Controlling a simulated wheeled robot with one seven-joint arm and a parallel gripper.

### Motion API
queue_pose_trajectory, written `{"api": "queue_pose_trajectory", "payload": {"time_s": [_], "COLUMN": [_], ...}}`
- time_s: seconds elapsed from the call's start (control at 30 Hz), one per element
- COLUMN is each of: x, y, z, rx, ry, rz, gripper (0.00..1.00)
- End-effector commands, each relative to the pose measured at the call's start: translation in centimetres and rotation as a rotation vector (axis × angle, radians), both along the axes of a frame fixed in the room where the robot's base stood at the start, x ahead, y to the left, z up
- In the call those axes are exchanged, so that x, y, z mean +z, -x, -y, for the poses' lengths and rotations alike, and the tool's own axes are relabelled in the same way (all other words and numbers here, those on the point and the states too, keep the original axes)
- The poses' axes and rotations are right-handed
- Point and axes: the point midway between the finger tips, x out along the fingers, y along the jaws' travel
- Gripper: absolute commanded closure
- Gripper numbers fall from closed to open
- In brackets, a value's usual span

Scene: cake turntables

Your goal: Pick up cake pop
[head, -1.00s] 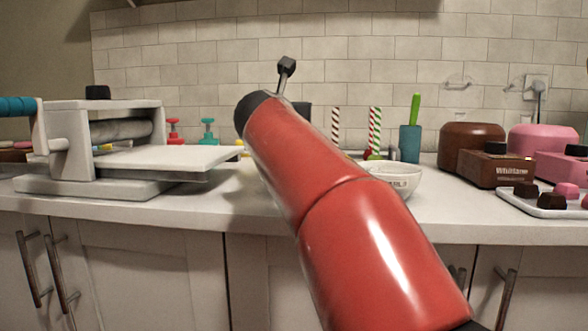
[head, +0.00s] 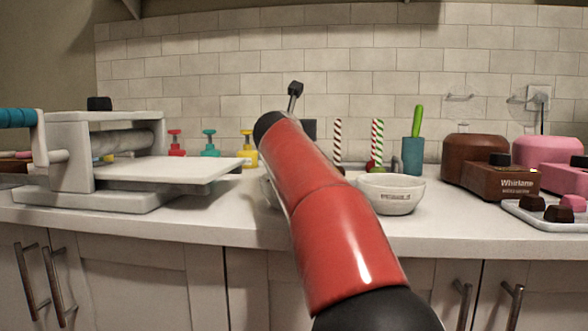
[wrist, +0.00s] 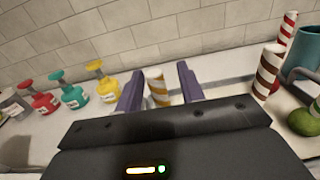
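A striped yellowish-orange and white stick (wrist: 157,87), apparently that of a cake pop, stands upright in the wrist view; its lower end is hidden by my gripper body. My gripper (wrist: 160,88) is open, with one purple finger on each side of this stick in the picture. I cannot tell whether the stick is between the fingers or beyond them. To the right are a brown-striped stick (wrist: 268,72), a red-striped stick (wrist: 287,38) and a green ball (wrist: 303,122). In the head view, striped sticks (head: 376,143) (head: 337,138) show; my red arm hides my fingers.
A white bowl (head: 390,193) is right of my arm, close to it in the picture. A teal cup (head: 412,157) is behind. A rolling machine (head: 127,170) stands left, with pump bottles (head: 210,145) behind. Brown and pink machines and a tray of sweets (head: 530,213) are right.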

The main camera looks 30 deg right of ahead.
Motion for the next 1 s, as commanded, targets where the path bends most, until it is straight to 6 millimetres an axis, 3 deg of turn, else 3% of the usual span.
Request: {"api": "queue_pose_trajectory", "payload": {"time_s": [0.03, 0.3, 0.77, 1.0], "x": [0.0, 0.0, 0.3, 3.2], "y": [0.0, 0.0, 0.0, 0.1], "z": [0.0, 0.0, 0.0, 0.0], "rx": [0.0, 0.0, 0.0, -0.001], "ry": [0.0, 0.0, -0.001, -0.001], "rz": [0.0, 0.0, 0.001, 0.002], "gripper": [0.66, 1.0, 1.0, 1.0]}}
